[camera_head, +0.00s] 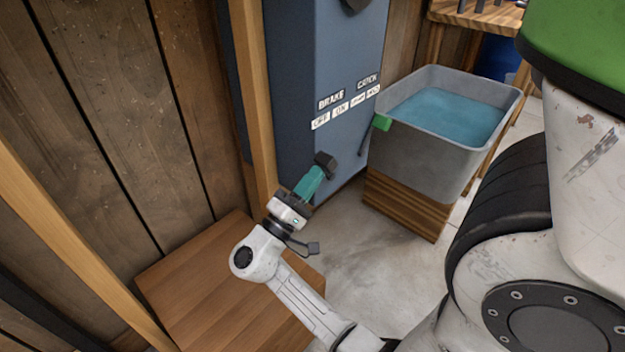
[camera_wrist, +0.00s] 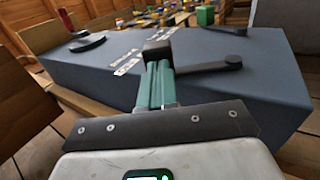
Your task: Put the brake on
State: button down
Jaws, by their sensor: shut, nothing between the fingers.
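A blue-grey cabinet (camera_head: 300,90) carries white labels (camera_head: 345,105), with BRAKE above OFF and ON on the left and a second labelled pair on the right. My gripper (camera_head: 325,160) has teal fingers with black tips and is shut and empty close to the cabinet front, below the labels. In the wrist view the gripper (camera_wrist: 157,50) is beside a black lever (camera_wrist: 205,68) that runs right to a dark knob. Whether they touch is unclear. The head view shows a thin dark rod with a green end (camera_head: 382,122) right of the labels; I cannot tell whether it is that lever.
A grey basin (camera_head: 405,155) of blue water stands on a wooden base (camera_head: 405,205) to the right. A wooden box (camera_head: 195,275) is below my arm, and a timber post (camera_head: 252,90) rises left of the cabinet. Bare concrete floor (camera_head: 370,260) lies between.

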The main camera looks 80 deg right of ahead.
aim_at(326, 153)
jog(key=shift+r, duration=0.1)
dwell(0.3)
jog(key=p, duration=0.1)
jog(key=r+p, duration=0.1)
jog(key=r+t+y+p, duration=0.1)
jog(key=shift+s+d+p, duration=0.25)
jog(key=shift+d+p, duration=0.05)
jog(key=shift+d, duration=0.1)
jog(key=r+y+p, duration=0.1)
jog(key=p, duration=0.1)
jog(key=s+d+t+y+p, duration=0.1)
jog(key=p, duration=0.1)
jog(key=shift+d+r+p, duration=0.2)
jog(key=shift+r+p, duration=0.1)
jog(key=shift+r, duration=0.05)
jog(key=y+p, duration=0.1)
jog(key=d+t+p, duration=0.1)
jog(key=p, duration=0.1)
jog(key=shift+s+r+y, duration=0.3)
jog(key=shift+r+y, duration=0.05)
jog(key=shift+y, duration=0.05)
jog(key=shift+s+d+r+t+y+p, duration=0.15)
jog(key=shift+s+d+t+y+p, duration=0.2)
jog(key=shift+d+y+p, duration=0.5)
jog(key=shift+s+d+t+p, duration=0.15)
jog(key=shift+s+t+p, duration=0.15)
jog(key=shift+p, duration=0.45)
jog(key=shift+s+d+p, duration=0.2)
jog(key=shift+d+p, duration=0.15)
jog(key=shift+d, duration=0.05)
